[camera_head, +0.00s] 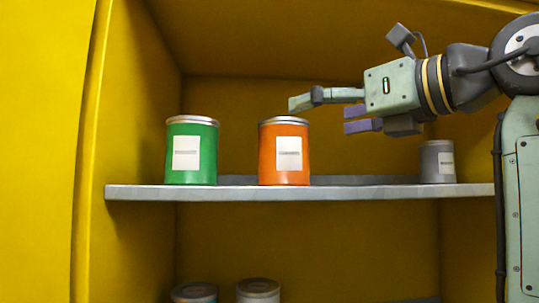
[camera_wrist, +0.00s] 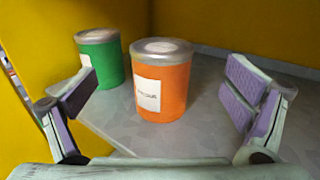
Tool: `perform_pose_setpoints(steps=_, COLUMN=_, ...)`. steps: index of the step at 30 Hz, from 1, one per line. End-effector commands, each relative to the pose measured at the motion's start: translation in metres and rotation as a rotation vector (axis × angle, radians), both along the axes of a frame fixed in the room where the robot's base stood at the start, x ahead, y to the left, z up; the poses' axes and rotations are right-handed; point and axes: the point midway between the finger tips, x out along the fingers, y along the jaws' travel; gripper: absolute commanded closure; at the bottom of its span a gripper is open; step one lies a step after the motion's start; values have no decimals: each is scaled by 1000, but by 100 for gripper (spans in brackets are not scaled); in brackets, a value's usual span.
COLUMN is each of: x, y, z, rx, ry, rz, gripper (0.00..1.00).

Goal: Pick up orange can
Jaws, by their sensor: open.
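The orange can (camera_head: 268,165) stands upright on the grey shelf, with a silver lid and a white label. In the wrist view the orange can (camera_wrist: 175,90) sits between and beyond the two open fingers. My gripper (camera_head: 318,110) is open and empty, just right of the can and around the height of its lid in the head view. Its purple-padded fingers also show in the wrist view (camera_wrist: 165,100), apart from the can on both sides. The can's back is hidden.
A green can (camera_head: 207,175) stands left of the orange one on the shelf (camera_head: 330,192). A grey can (camera_head: 431,170) stands at the right. Two cans (camera_head: 258,290) show on a lower level. Yellow cabinet walls (camera_head: 135,110) enclose the left side and back.

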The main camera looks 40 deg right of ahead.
Motion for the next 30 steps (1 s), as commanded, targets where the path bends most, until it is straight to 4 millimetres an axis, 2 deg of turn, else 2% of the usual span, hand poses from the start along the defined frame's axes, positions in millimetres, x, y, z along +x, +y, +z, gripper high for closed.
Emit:
perform_pose_setpoints(steps=6, x=36, y=2, z=1, rx=0, ry=2, rz=5, gripper=5)
perform_pose_setpoints(steps=13, x=54, y=2, z=-1, rx=0, ry=0, rz=5, gripper=5)
perform_pose_setpoints(steps=21, x=93, y=2, z=-8, rx=1, ry=1, rz=5, gripper=5)
perform_pose_setpoints(steps=30, x=100, y=1, z=-11, rx=0, ry=0, rz=2, gripper=5)
